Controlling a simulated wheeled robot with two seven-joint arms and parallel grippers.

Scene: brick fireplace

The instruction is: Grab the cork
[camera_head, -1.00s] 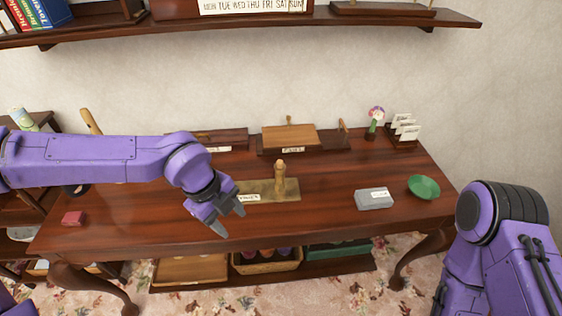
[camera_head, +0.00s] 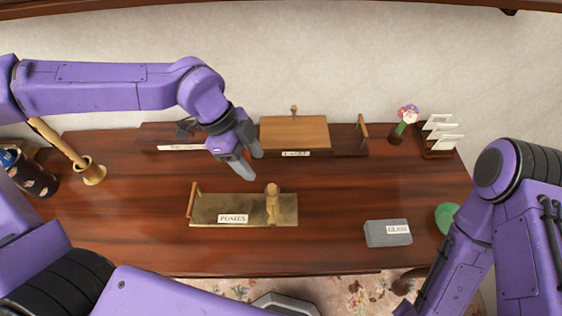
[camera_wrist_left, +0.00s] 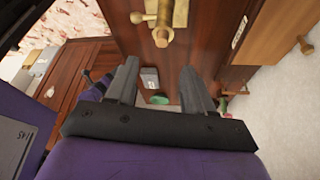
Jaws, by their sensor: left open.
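I cannot single out the cork with certainty. A tan upright piece with a rounded top (camera_head: 272,205) stands at the right end of a brass plate (camera_head: 240,205) labelled with a white tag, and it may be the cork. It also shows at the top of the left wrist view (camera_wrist_left: 162,25). My left gripper (camera_head: 250,165) is open and empty above the table, just behind and left of this piece, and apart from it. Its two fingers (camera_wrist_left: 158,75) show spread in the left wrist view. My right arm is at the right, with its gripper out of view.
The dark wooden table (camera_head: 330,240) has free room around the plate. A wooden box (camera_head: 295,132) stands at the back. A grey block (camera_head: 388,233) and a green dish (camera_head: 447,217) lie at the right. A flower (camera_head: 406,117) and a card rack (camera_head: 438,135) stand back right.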

